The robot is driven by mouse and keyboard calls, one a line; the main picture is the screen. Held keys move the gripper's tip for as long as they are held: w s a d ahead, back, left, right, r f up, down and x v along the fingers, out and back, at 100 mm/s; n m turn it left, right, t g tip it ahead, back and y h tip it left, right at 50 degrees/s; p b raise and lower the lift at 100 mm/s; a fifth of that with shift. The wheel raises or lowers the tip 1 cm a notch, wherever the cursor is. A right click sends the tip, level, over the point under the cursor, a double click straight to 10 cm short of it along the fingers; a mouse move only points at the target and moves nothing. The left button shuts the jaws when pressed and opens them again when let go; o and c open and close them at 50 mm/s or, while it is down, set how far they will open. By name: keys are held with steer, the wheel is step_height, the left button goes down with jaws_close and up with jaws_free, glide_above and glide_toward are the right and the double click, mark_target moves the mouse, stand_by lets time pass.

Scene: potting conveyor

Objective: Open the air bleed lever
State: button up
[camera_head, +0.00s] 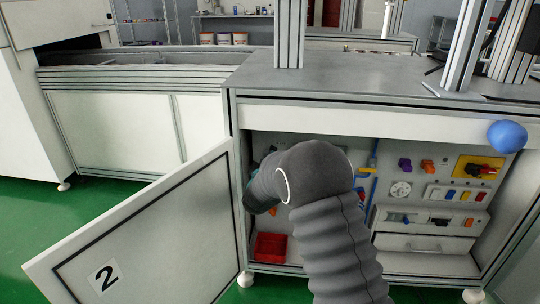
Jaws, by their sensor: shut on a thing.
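My grey arm reaches from the bottom of the view into the open cabinet (236,112) and bends left at its wrist. My gripper is hidden behind the arm, so its fingers and anything between them do not show. I cannot make out the air bleed lever; the arm covers the left part of the cabinet's back panel. A small orange part (273,211) shows just below the wrist, but I cannot tell what it is. Blue piping (367,184) with a yellow part (373,161) shows to the right of the arm.
The cabinet door (150,235), marked 2, stands open at the left. A red bin (270,247) sits on the cabinet floor. A yellow switch plate (478,168) and several coloured controls are at the right. A blue ball (507,136) is at the upper right.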

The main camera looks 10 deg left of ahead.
steer(key=n, duration=0.1)
steer(key=n+p, duration=0.1)
steer(key=shift+a+r+n, duration=0.2)
steer(key=shift+a+n, duration=0.1)
steer(key=shift+n, duration=0.1)
steer(key=shift+a+f+n+p, duration=0.1)
steer(key=shift+a+n+p, duration=0.1)
steer(key=shift+n+p, duration=0.5)
steer(key=shift+a+f+n+p, duration=0.15)
steer(key=shift+n+p, duration=0.1)
steer(key=shift+n, duration=0.75)
steer(key=shift+r, duration=0.1)
steer(key=o, duration=1.2)
steer(key=shift+c, duration=0.2)
steer(key=s, duration=1.2)
steer(key=shift+a, duration=0.2)
steer(key=shift+w, duration=0.1)
